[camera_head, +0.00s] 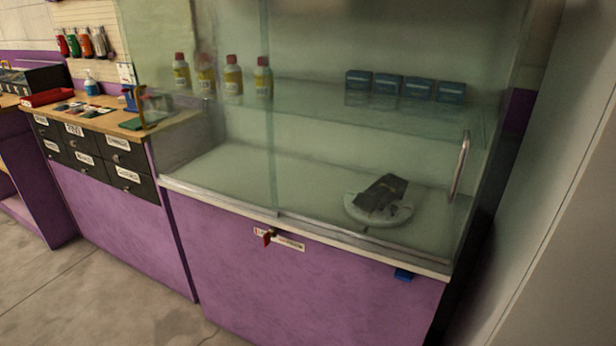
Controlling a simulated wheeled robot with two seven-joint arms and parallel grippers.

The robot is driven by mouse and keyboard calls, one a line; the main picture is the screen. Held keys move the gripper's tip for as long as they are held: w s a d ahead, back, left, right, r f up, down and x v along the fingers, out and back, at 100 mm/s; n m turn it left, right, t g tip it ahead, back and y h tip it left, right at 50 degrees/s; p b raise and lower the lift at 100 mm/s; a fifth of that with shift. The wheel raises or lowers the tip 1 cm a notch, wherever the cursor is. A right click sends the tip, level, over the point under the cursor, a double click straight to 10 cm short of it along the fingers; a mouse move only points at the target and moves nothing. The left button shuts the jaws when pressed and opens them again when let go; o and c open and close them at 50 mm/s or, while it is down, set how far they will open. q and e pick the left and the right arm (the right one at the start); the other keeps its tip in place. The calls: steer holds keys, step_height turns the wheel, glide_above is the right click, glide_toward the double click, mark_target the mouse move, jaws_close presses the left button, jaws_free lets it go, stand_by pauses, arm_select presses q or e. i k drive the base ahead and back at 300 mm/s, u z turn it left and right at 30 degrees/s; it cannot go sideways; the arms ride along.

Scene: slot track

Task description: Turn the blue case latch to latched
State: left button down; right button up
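A small blue piece (403,274), which looks like the blue case latch, sits on the purple front of the glass display case (315,221), just under the right part of its front ledge. It is too small to tell which way it is turned. A red tab (267,238) sticks out beside a label strip (289,243) further left on the same front. Neither of my grippers is in view.
The case's glass front has a metal handle (460,166) at right. Inside are a dark object on a round white plate (362,213), several bottles (232,77) and blue boxes (418,88). A counter with drawers (98,152) stands left; floor (95,300) is clear in front.

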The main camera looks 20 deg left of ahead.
mark_target(402, 275)
steer(key=u, duration=0.3)
steer(key=k, duration=1)
steer(key=u, duration=1.5)
steer(key=i, duration=0.95)
steer(key=z, duration=0.85)
steer(key=i, duration=0.65)
steer(key=z, duration=0.6)
